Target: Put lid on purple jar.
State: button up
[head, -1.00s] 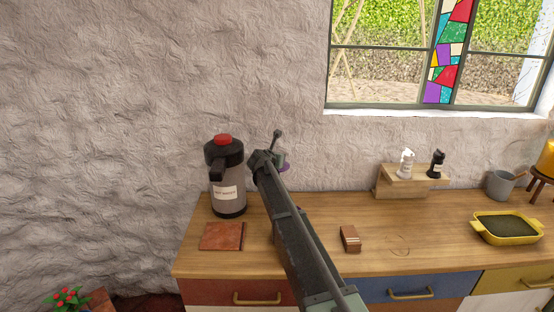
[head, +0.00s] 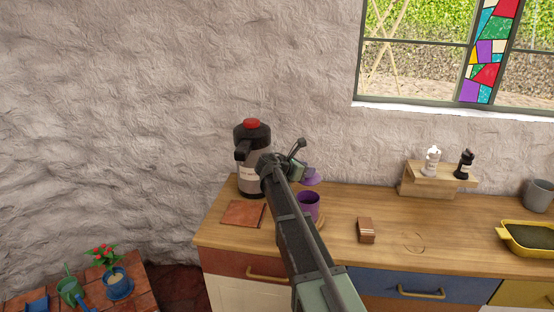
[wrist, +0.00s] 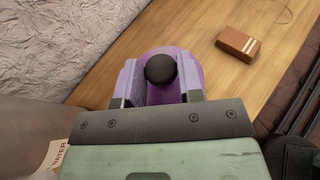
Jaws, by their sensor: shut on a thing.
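The purple jar (head: 308,203) stands on the wooden counter, open at the top and partly hidden by my arm. The purple lid (head: 312,179) is in the air above the jar, apart from it. In the wrist view the lid (wrist: 193,70) shows as a purple disc with a dark round knob between my fingers. My gripper (wrist: 160,80) is shut on the lid's knob. In the head view my gripper (head: 303,172) is partly hidden behind my own wrist. The jar is hidden in the wrist view.
A dark flask with a red top (head: 252,160) stands close to the left of my gripper. A reddish-brown tile (head: 243,214) lies in front of it. A small brown block (head: 366,230) lies to the right. A wooden stand (head: 425,184) holds two bottles.

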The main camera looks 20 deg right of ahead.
aim_at(307, 207)
jog(key=shift+s+a+m+g, duration=0.3)
jog(key=shift+s+a+g, duration=0.2)
jog(key=shift+s, duration=0.1)
jog(key=shift+s+d+m+h, duration=0.1)
jog(key=shift+s+m+h, duration=0.1)
jog(key=shift+m+h, duration=0.1)
jog(key=shift+d+g, duration=0.1)
jog(key=shift+g, duration=0.2)
jog(key=shift+f+b, duration=0.4)
jog(key=shift+f, duration=0.05)
notch_tip(307, 207, down, 5)
jog(key=b, duration=0.5)
jog(key=shift+f+b, duration=0.4)
jog(key=shift+f, duration=0.1)
